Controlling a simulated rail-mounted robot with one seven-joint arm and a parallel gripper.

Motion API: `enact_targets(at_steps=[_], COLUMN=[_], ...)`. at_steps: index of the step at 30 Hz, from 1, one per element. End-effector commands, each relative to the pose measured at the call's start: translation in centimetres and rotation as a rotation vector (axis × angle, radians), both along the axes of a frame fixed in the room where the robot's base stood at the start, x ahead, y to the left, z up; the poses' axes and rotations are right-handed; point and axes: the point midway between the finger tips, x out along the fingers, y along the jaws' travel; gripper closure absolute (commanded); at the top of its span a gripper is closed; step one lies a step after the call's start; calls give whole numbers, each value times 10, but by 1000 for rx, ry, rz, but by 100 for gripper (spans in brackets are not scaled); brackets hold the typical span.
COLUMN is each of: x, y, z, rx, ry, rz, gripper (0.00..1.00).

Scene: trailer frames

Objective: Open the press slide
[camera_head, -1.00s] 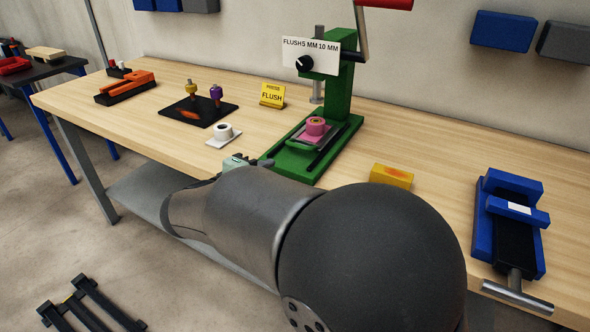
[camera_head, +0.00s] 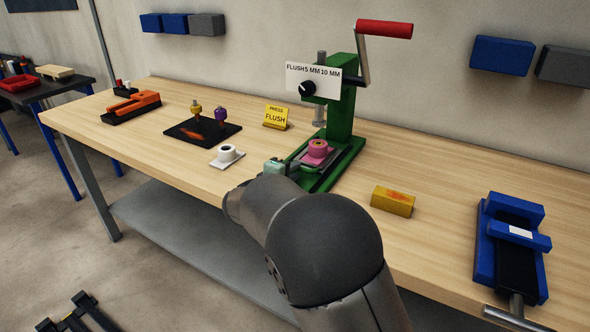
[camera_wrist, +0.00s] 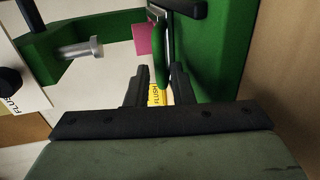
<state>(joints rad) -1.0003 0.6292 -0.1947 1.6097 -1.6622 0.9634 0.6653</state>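The green press (camera_head: 341,115) stands on the bench, with a red-handled crank (camera_head: 384,29) and a white panel marked FLUSH, 5 MM, 10 MM (camera_head: 330,82). In the wrist view the green press (camera_wrist: 222,50) and a dark bar (camera_wrist: 186,9) lie just beyond the fingers.
A white block with a round part (camera_head: 228,155) lies left of my gripper. A yellow PRESS FLUSH sign (camera_head: 277,116) stands behind. A black mat (camera_head: 203,131) is farther left. A yellow block (camera_head: 393,201) and a blue vise (camera_head: 511,245) are to the right.

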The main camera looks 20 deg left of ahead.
Motion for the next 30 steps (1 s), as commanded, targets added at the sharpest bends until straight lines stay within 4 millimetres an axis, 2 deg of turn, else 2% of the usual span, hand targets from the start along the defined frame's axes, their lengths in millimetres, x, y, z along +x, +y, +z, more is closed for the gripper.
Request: enact_targets(at_steps=[5, 14, 16, 22, 26, 30], x=[13, 15, 15, 12, -6, -42], y=[-3, -3, -3, -2, 2, 9], z=[-2, -3, -3, -4, -9, -11], rx=[0, 0, 0, 0, 3, 5], ry=[0, 0, 0, 0, -2, -2], rz=[-1, 0, 0, 0, 2, 3], gripper=[79, 79, 98, 100, 100, 100])
